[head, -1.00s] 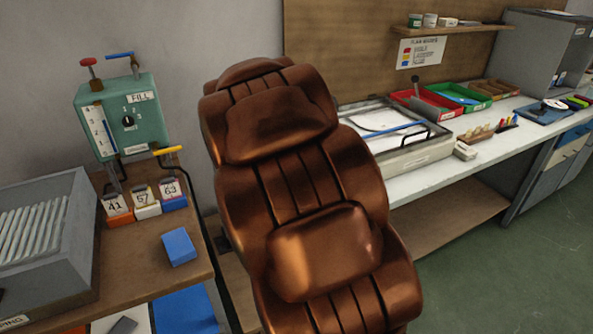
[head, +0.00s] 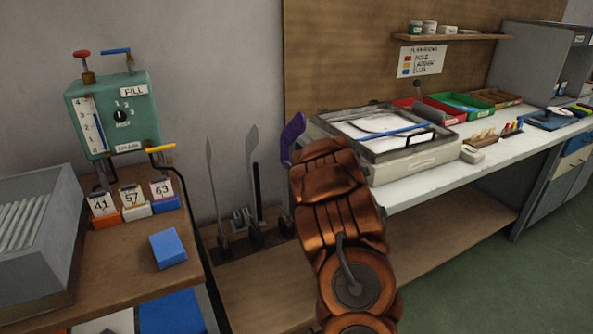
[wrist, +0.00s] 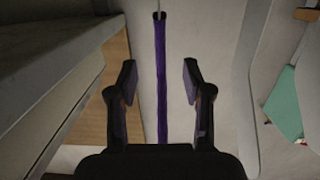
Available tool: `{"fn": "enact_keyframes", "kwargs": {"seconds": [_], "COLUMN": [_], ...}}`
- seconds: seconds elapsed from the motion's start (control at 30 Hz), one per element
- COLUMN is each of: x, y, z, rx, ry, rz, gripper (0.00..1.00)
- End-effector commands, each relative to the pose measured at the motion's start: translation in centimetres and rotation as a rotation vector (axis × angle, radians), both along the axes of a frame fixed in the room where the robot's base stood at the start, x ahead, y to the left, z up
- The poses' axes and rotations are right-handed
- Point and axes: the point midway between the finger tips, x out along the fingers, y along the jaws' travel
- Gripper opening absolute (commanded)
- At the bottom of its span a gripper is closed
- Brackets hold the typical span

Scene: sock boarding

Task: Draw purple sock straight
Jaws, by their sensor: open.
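The purple sock (head: 291,137) sits on the rightmost of the upright foot-shaped boards, just left of my arm in the head view. Its lower part is hidden by my arm there. In the wrist view the sock (wrist: 162,60) is a narrow purple strip, with a small dark piece at its top end. My gripper (wrist: 159,80) is open, with one finger on each side of the strip and visible gaps between. In the head view my gripper is hidden behind my arm.
Two bare grey boards (head: 212,185) (head: 253,175) stand left of the sock on the low wooden shelf. The green fill unit (head: 115,115) and numbered tags are on the left table. A framed tray (head: 385,135) stands on the bench at right.

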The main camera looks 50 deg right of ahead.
Motion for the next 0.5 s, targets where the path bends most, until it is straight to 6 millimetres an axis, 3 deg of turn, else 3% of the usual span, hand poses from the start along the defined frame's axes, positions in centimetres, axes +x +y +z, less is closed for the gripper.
{"fn": "enact_keyframes", "kwargs": {"seconds": [0.5], "x": [3.0], "y": [-1.0], "z": [-0.7], "rx": [0.002], "ry": [-0.004], "rz": [0.006], "gripper": [0.5]}}
